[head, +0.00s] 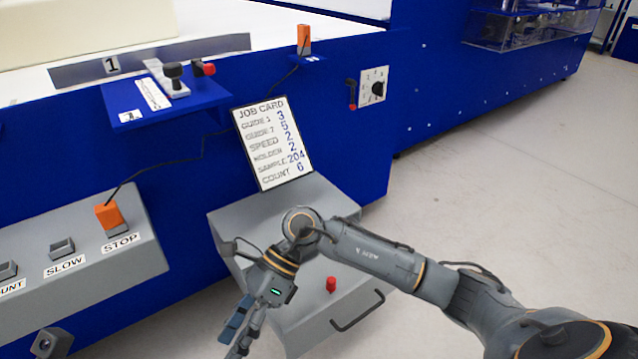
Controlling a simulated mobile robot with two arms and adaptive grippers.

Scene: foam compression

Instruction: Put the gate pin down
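My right gripper (239,330) hangs low at the left of the grey cabinet, its fingers pointing down and left. I see nothing held between its fingers, but their gap is hard to make out from this angle.
A job card (272,143) leans at the back of the cabinet. A grey panel (75,285) with buttons labelled SLOW and STOP is at the left. A blue machine shelf (130,117) holds a black-knobbed clamp. Open floor (490,170) lies to the right.

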